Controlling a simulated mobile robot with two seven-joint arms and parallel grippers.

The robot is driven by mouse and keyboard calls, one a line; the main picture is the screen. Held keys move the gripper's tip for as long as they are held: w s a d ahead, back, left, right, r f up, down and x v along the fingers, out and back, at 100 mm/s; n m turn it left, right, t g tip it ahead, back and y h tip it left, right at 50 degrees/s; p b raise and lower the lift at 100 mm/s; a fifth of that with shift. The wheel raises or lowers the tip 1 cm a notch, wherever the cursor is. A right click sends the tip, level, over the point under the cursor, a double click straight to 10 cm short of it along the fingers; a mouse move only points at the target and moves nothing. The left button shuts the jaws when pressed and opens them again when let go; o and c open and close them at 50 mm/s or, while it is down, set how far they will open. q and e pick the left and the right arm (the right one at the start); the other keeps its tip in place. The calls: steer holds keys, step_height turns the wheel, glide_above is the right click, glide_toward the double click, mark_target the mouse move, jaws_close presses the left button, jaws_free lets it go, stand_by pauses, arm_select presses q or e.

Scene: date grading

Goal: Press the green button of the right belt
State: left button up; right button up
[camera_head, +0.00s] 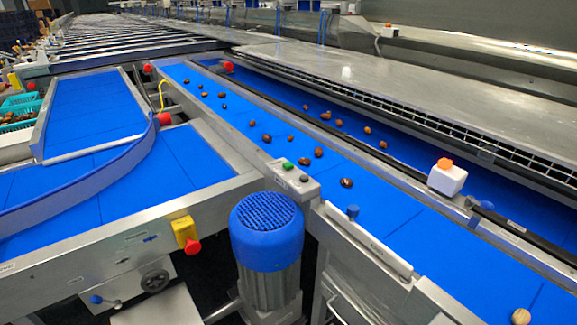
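A small green button (288,165) sits on a grey control box (293,180) at the edge of a blue belt, near the picture's middle. A dark button (304,179) is beside it on the same box. The blue belt (390,205) runs from the upper left to the lower right and carries several scattered brown dates. A second blue belt (340,105) with dates runs parallel on its right. Neither of my grippers is in view.
A blue-topped motor (267,225) stands just in front of the control box. A yellow box with a red button (193,248) is on the left frame. A white box with an orange top (447,177) stands on the divider at right. Left blue belts (95,105) are empty.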

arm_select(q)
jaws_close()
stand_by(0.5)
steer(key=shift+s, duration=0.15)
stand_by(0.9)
